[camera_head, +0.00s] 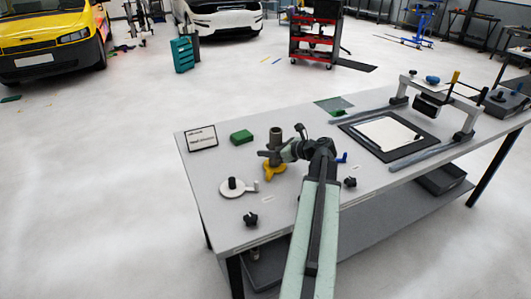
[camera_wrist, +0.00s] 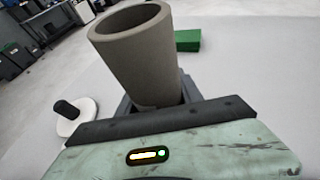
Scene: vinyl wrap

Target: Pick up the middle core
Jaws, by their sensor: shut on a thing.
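The core is a grey-brown hollow tube (camera_wrist: 140,55). It stands in front of my gripper in the wrist view, its open top tilted in the picture. In the head view the core (camera_head: 275,133) shows above the yellow base (camera_head: 274,172) on the left part of the table. My gripper (camera_head: 272,152) reaches the core from the right and is shut on it. In the wrist view the gripper (camera_wrist: 158,108) meets the tube's lower part; the fingertips are mostly hidden. I cannot tell whether the core's bottom is clear of what is below it.
A white disc with a black knob (camera_head: 235,186) lies left of the core. A green block (camera_head: 241,137) and a label card (camera_head: 201,138) are behind. A framed machine (camera_head: 430,105) fills the table's right side.

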